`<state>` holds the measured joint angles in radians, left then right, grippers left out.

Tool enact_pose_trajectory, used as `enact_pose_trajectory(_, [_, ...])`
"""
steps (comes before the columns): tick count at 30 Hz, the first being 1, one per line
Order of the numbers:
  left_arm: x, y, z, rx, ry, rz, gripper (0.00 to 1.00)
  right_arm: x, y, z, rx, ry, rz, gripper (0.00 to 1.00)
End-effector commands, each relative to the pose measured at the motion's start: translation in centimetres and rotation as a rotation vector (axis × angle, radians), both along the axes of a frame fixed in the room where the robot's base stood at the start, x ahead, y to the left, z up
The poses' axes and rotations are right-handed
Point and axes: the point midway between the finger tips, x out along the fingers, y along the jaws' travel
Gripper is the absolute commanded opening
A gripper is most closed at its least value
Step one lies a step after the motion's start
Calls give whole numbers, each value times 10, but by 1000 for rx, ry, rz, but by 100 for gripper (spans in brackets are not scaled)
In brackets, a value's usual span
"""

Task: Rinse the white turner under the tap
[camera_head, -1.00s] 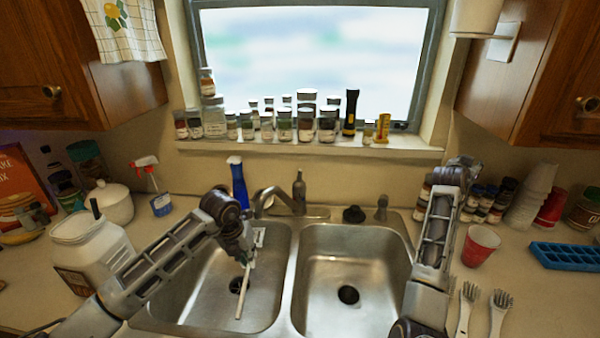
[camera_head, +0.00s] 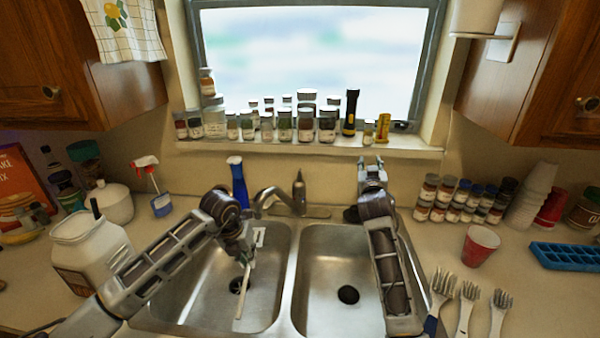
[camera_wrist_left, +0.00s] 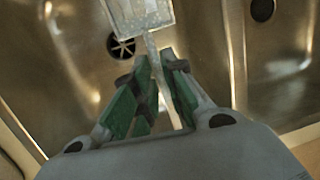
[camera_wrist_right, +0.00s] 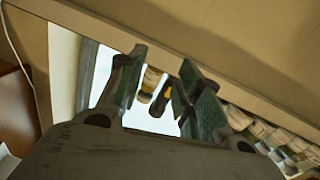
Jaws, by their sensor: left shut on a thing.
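The white turner (camera_head: 243,290) is held over the left basin, its handle slanting down toward the drain. My left gripper (camera_head: 246,256) is shut on its handle; in the left wrist view the turner's flat head (camera_wrist_left: 142,12) extends beyond the fingertips (camera_wrist_left: 160,60). The tap (camera_head: 283,197) stands behind the sink, with its spout near the left basin's back edge. Whether water runs is not clear. My right gripper (camera_head: 371,168) is raised behind the right basin, below the window sill. It is open and empty in the right wrist view (camera_wrist_right: 163,65).
The right basin (camera_head: 335,265) is empty. Spice jars (camera_head: 455,200), a red cup (camera_head: 480,246) and several brushes (camera_head: 468,305) are on the right counter. A white jar (camera_head: 90,250) stands near my left arm.

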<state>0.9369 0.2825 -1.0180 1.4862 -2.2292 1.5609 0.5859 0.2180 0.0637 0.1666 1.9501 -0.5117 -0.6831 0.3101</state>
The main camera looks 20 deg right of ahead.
Motion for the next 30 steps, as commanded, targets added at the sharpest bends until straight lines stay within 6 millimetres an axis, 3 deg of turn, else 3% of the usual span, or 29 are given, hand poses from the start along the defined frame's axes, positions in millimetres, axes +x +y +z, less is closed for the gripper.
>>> enact_pose_trajectory(12, [0,0,0,0,0,0,0,-4,136,-26,-14,2,261,35])
enact_pose_trajectory(18, [0,0,0,0,0,0,0,-14,189,-34,-5,-2,361,35])
enact_pose_trajectory(24, [0,0,0,0,0,0,0,-20,214,-38,2,-5,411,35])
enact_pose_trajectory(30, [0,0,0,0,0,0,0,-21,218,-39,3,-5,419,35])
